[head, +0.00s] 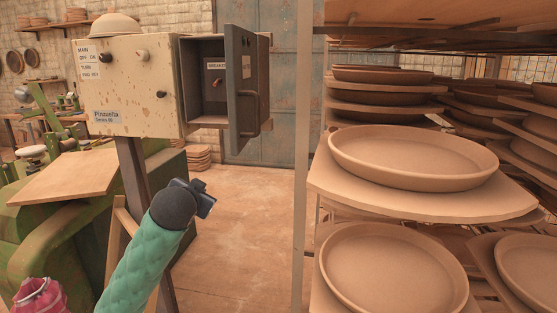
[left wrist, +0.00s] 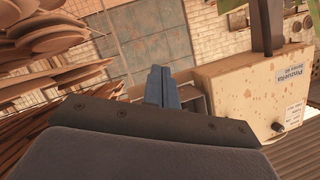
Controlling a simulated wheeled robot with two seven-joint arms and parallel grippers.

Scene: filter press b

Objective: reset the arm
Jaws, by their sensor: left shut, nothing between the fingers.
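My left arm comes up from the bottom of the head view in a green sleeve with a dark wrist. My left gripper (head: 207,198) is below the control box and in front of the rack, apart from both. In the left wrist view its blue fingers (left wrist: 168,86) are together with nothing between them. The cream control box (head: 125,85) has knobs and labels. A breaker compartment (head: 208,80) on its right side has its grey door (head: 245,90) standing open. My right gripper is in neither view.
A rack post (head: 303,150) stands right of my arm. Boards (head: 420,205) on the rack carry round clay dishes (head: 412,157). A green machine (head: 60,225) stands at the left. Open floor (head: 250,220) lies between box and rack.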

